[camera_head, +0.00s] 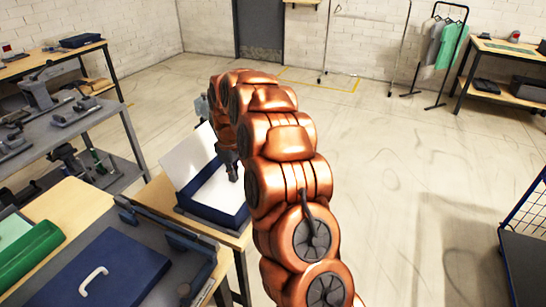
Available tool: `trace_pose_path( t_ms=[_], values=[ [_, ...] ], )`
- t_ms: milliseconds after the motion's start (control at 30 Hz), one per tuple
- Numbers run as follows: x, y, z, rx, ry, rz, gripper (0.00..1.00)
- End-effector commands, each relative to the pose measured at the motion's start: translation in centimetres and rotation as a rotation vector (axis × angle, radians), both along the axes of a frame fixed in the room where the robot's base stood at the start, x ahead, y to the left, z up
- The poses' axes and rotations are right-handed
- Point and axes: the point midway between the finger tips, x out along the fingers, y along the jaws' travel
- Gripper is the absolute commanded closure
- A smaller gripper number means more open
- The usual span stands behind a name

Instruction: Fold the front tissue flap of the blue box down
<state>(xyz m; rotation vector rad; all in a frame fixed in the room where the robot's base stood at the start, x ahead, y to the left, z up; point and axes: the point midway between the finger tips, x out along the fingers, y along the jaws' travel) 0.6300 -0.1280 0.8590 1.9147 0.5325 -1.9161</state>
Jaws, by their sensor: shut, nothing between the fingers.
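The blue box (215,218) stands open on a small wooden table, left of my arm. White tissue lines its inside. One white tissue flap (188,155) stands up, tilted, along the box's far left side. Paler tissue (213,192) shows flat inside the box; I cannot tell which part is the front flap. My gripper (233,176) is shut and empty, pointing down over the right part of the box. Its fingers are small and dark here, and I cannot tell whether they touch the tissue. My arm hides the box's right side.
A blue panel with a white handle (93,279) lies on a grey surface at the front left, beside a green tray (30,252). Grey shelves (75,115) with tools stand at left. A clothes rack (440,50) stands at the back right.

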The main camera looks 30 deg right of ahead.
Motion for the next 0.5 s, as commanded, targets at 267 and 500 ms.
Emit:
trace_pose_path(
  t_ms=[267,500],
  values=[
    [0.1,0.0,2.4,-0.001,-0.004,0.001,1.00],
    [0.1,0.0,5.4,-0.001,-0.006,0.000,1.00]
  ],
)
